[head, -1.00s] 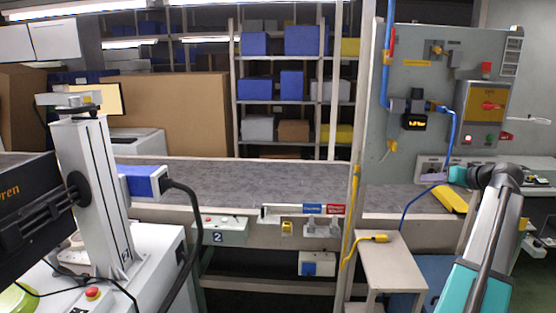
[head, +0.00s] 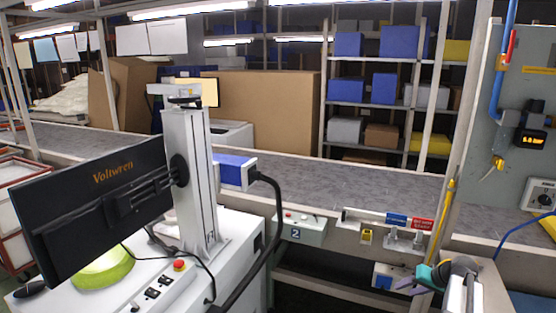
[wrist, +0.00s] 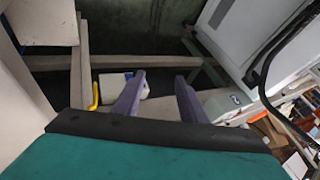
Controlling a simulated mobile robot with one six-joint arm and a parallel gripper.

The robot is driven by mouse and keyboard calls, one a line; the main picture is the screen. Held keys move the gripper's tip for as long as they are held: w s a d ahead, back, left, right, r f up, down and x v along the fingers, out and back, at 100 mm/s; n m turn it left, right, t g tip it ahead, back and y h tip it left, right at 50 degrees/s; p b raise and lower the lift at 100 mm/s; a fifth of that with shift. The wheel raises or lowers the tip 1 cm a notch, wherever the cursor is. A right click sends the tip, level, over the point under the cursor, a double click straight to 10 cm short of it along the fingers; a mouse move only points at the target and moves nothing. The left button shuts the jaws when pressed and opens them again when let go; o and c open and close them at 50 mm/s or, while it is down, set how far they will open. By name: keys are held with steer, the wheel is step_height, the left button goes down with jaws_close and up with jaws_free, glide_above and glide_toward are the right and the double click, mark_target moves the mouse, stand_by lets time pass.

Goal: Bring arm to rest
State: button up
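My gripper (head: 408,286) is at the lower right of the head view, in front of the conveyor's lower front. In the wrist view its two purple fingers (wrist: 158,92) stand apart with nothing held between them. The teal gripper body (wrist: 150,158) fills the bottom of the wrist view. My arm shows only in part at the lower right edge of the head view.
The grey conveyor (head: 300,178) runs across behind my gripper. A white machine with a black monitor (head: 98,210) and an upright column (head: 190,180) stands at left. A grey panel (head: 530,90) is at right.

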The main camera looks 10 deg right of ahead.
steer(key=s+a+f+n+g+y, duration=0.1)
steer(key=s+a+f+g, duration=0.3)
steer(key=a+f, duration=0.95)
steer(key=s+a+f+n+g, duration=0.1)
steer(key=s+a+f+g, duration=0.35)
steer(key=a+f, duration=0.85)
steer(key=s+a+f+n+g+h, duration=0.1)
steer(key=s+a+f, duration=0.1)
steer(key=s+a, duration=0.3)
steer(key=s+a+f+n+g+h, duration=0.1)
steer(key=s+a+f, duration=0.2)
steer(key=s, duration=0.9)
steer(key=s+a+f+n+g+h, duration=0.1)
steer(key=s+a+f, duration=0.2)
steer(key=s+a, duration=0.5)
steer(key=shift+s+g, duration=0.25)
steer(key=shift+g, duration=0.1)
steer(key=shift+f, duration=0.1)
